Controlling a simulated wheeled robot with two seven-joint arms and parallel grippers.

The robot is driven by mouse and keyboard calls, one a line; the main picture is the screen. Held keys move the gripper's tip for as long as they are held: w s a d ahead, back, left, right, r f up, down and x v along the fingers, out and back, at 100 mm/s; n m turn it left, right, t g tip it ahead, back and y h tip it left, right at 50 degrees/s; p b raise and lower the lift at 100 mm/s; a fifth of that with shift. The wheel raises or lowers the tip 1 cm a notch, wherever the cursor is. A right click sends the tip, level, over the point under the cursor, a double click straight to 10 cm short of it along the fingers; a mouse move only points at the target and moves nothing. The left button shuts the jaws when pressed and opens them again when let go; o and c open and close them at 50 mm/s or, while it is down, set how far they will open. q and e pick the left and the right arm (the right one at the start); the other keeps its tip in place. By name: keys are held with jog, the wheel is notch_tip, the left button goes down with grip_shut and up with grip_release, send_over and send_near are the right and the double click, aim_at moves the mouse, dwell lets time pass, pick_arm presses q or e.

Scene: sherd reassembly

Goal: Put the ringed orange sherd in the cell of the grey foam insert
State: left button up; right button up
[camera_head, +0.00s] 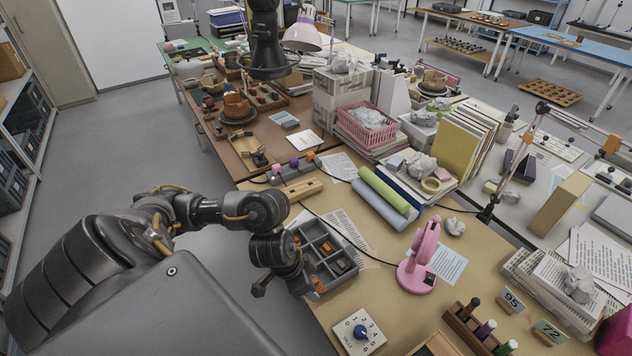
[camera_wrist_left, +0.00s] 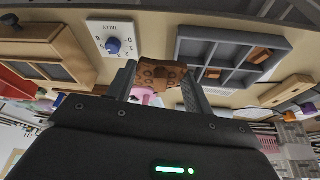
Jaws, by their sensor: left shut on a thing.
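My left gripper (camera_wrist_left: 160,84) is shut on an orange-brown sherd (camera_wrist_left: 160,73) with dark ring marks, held between the two fingers in the left wrist view. In the head view the left gripper (camera_head: 302,284) hangs at the near-left side of the grey foam insert, and an orange piece (camera_head: 319,284) shows beside it. The grey foam insert (camera_head: 351,240) is divided into cells, and several of them hold brown or orange sherds. It also shows in the left wrist view (camera_wrist_left: 226,36), beside the held sherd. My right gripper is not in view.
A white tally card (camera_head: 359,332) with a blue knob lies nearer on the table. A wooden block (camera_head: 305,190) lies at the far-left side.

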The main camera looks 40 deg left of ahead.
pick_arm(q)
jog(key=shift+w+a+f+b, duration=0.8)
jog(key=shift+w+f, duration=0.6)
jog(key=shift+f, duration=0.5)
jog(key=shift+w+a+f+b, duration=0.8)
jog(key=shift+w+f, duration=0.65)
jog(key=shift+f, duration=0.45)
jog(key=shift+w+a+f+b, duration=0.75)
jog(key=shift+w+f, duration=0.65)
jog(key=shift+f, duration=0.5)
jog(key=shift+a, duration=0.1)
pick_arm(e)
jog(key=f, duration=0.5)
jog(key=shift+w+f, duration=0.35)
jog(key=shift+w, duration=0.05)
